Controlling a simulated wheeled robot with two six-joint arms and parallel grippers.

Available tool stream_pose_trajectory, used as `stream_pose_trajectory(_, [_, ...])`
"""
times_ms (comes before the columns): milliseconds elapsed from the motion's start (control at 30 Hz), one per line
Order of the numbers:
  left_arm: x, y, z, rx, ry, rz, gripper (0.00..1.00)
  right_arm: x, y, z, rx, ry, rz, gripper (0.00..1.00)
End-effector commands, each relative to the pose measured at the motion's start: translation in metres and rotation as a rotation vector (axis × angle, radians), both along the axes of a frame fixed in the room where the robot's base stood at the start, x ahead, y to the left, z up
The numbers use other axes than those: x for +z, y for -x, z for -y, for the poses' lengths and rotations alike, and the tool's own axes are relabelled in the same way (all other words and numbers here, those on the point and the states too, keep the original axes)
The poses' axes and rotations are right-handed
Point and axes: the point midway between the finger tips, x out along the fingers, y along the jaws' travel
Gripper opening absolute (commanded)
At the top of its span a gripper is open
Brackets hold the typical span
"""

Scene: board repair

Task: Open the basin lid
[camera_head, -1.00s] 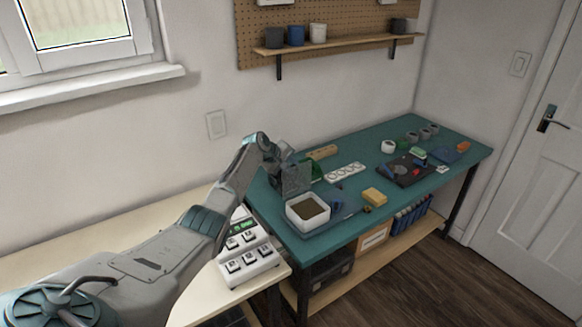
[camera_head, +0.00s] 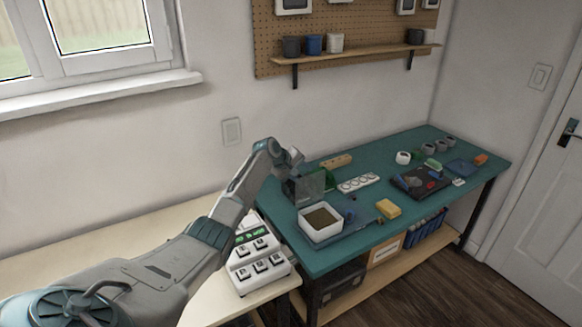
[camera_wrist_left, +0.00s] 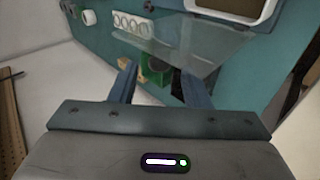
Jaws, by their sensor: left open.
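The basin (camera_head: 336,234) is a white square tub with brown contents, near the left end of the teal bench. Its lid (camera_head: 310,186), a see-through grey panel, stands raised at the basin's back left side, leaving the inside in plain view. In the left wrist view the lid (camera_wrist_left: 180,48) spreads beyond my fingers, and part of the basin rim (camera_wrist_left: 262,22) shows at the top. My left gripper (camera_wrist_left: 158,72) is open beside the lid; whether a finger touches it I cannot tell. In the head view its fingertips are hard to make out. My right gripper is out of view.
A white button panel (camera_head: 258,262) stands on the pale table at the bench's left. A green block (camera_wrist_left: 153,72) lies beyond the lid. A yellow sponge (camera_head: 388,208), a white strip with round holes (camera_head: 358,183) and a dark tray (camera_head: 420,184) lie to the right.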

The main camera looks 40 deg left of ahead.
Motion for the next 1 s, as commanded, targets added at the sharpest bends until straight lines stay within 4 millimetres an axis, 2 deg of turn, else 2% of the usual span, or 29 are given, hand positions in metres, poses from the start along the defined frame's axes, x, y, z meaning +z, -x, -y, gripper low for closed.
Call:
stream_pose_trajectory(300, [0.035, 0.037, -0.013, 0.000, -0.006, 0.001, 0.43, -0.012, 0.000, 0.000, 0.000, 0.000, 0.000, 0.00])
stream_pose_trajectory(500, [0.054, 0.054, -0.017, 0.001, -0.003, 0.001, 0.43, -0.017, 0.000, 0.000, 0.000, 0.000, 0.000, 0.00])
stream_pose_trajectory(700, [0.062, 0.060, -0.018, 0.000, 0.000, 0.000, 0.43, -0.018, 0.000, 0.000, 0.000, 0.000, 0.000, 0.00])
stream_pose_trajectory(1000, [0.062, 0.060, -0.018, 0.000, 0.000, 0.000, 0.43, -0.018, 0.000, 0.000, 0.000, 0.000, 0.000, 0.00])
